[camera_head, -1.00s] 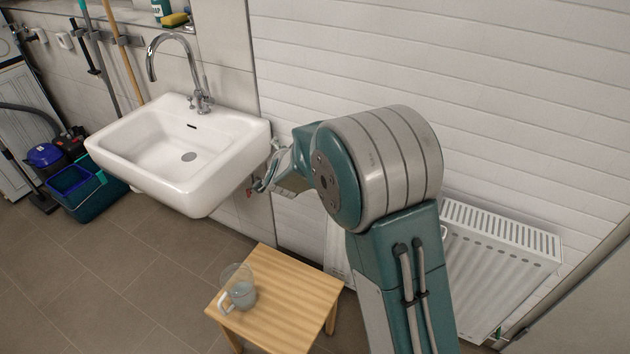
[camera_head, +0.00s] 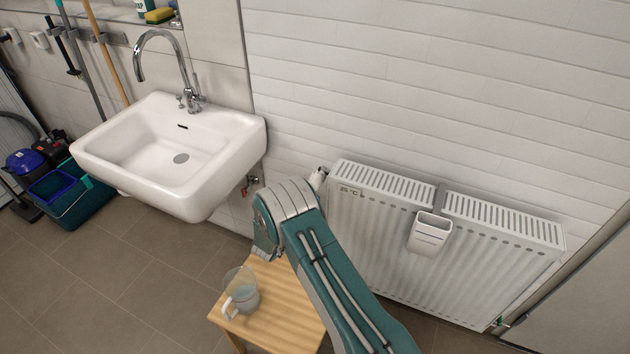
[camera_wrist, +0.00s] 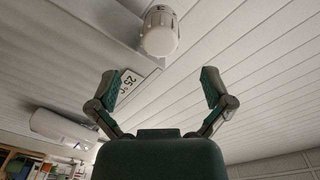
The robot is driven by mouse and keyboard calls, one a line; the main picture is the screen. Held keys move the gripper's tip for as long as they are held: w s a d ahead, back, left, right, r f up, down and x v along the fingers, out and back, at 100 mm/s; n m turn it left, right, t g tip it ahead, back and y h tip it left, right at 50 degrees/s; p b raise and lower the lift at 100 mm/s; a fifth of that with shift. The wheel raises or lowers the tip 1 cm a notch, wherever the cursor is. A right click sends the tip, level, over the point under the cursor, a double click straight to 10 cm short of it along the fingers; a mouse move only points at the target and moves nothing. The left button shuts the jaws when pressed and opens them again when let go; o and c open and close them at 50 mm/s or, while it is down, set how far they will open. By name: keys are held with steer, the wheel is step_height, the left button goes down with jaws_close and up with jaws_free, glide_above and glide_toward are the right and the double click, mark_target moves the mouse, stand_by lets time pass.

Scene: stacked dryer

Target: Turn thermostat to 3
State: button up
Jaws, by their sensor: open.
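The thermostat (camera_head: 320,178) is a small white knob at the upper left end of the white radiator (camera_head: 385,245) in the head view. The wrist view shows the thermostat (camera_wrist: 159,32) from close by as a pale rounded cylinder with a ribbed collar; its number marks are too small to read. My gripper (camera_wrist: 160,86) is open and empty, its two fingers spread below the knob in the picture and apart from it. In the head view my arm hides the gripper.
A 25 °C label (camera_head: 351,191) sits near the radiator's left end. A white holder (camera_head: 430,233) hangs on its front. The sink (camera_head: 215,165) is to the left. A wooden stool (camera_head: 283,318) with a clear jug (camera_head: 243,297) stands below my arm.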

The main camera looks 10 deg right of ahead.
mark_target(316, 181)
steer(key=x, duration=0.9)
steer(key=shift+w+d, duration=0.15)
steer(key=shift+w, duration=0.05)
steer(key=shift+c, duration=0.3)
steer(key=c, duration=1.1)
